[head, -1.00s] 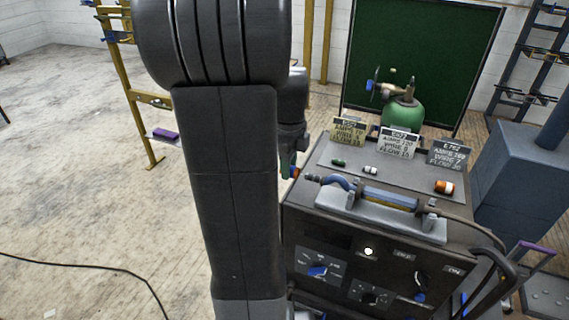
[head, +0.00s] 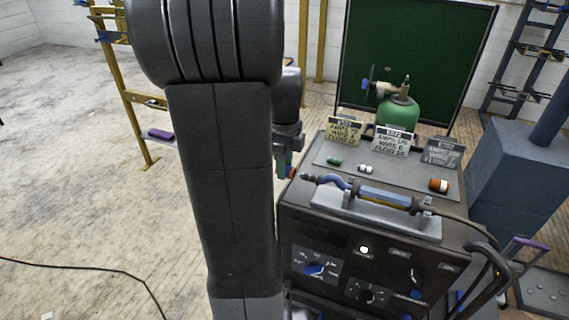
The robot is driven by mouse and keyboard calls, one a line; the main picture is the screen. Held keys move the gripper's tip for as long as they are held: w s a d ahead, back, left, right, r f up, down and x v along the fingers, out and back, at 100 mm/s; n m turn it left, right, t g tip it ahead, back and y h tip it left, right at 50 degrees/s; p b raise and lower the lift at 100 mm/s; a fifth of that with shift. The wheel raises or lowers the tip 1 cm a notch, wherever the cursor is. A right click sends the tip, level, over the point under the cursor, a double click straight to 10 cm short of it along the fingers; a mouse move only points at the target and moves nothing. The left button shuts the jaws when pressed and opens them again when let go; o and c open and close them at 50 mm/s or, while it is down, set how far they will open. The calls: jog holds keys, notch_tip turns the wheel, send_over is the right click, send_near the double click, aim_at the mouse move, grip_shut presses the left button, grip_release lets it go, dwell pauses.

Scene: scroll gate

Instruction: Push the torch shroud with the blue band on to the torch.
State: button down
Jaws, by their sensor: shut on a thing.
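The torch (head: 385,197) lies in a grey cradle on top of the dark welding machine. Its blue bent neck (head: 336,183) points left, and its tip (head: 307,178) is at the machine's left edge. My gripper (head: 286,165) is just left of the tip, mostly hidden behind my own arm. It is shut on a small orange shroud (head: 292,172), whose right end faces the torch tip. A small gap seems to show between them. The shroud's band is too small and too hidden to make out clearly.
A grey mat (head: 405,172) on the machine holds a green shroud (head: 334,161), a white one (head: 365,168) and an orange-and-white one (head: 439,185). Three sign plates (head: 394,141) stand behind them. A green gas cylinder (head: 398,112) stands at the back. The floor at left is open.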

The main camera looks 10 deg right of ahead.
aim_at(305, 174)
jog(key=shift+s+d, duration=0.15)
jog(key=shift+d, duration=0.1)
jog(key=shift+s+d, duration=0.45)
jog(key=shift+d, duration=0.15)
jog(key=shift+s+d, duration=0.3)
jog(key=shift+d, duration=0.2)
dwell(0.8)
jog(key=shift+s+d, duration=0.35)
jog(key=shift+d, duration=0.15)
jog(key=shift+s+d+p, duration=0.1)
jog(key=shift+d+p, duration=0.05)
jog(key=shift+p, duration=0.25)
dwell(0.5)
jog(key=shift+s+d, duration=0.15)
jog(key=shift+d, duration=0.1)
dwell(0.5)
jog(key=c, duration=1.9)
grip_release()
jog(key=shift+c, duration=1.1)
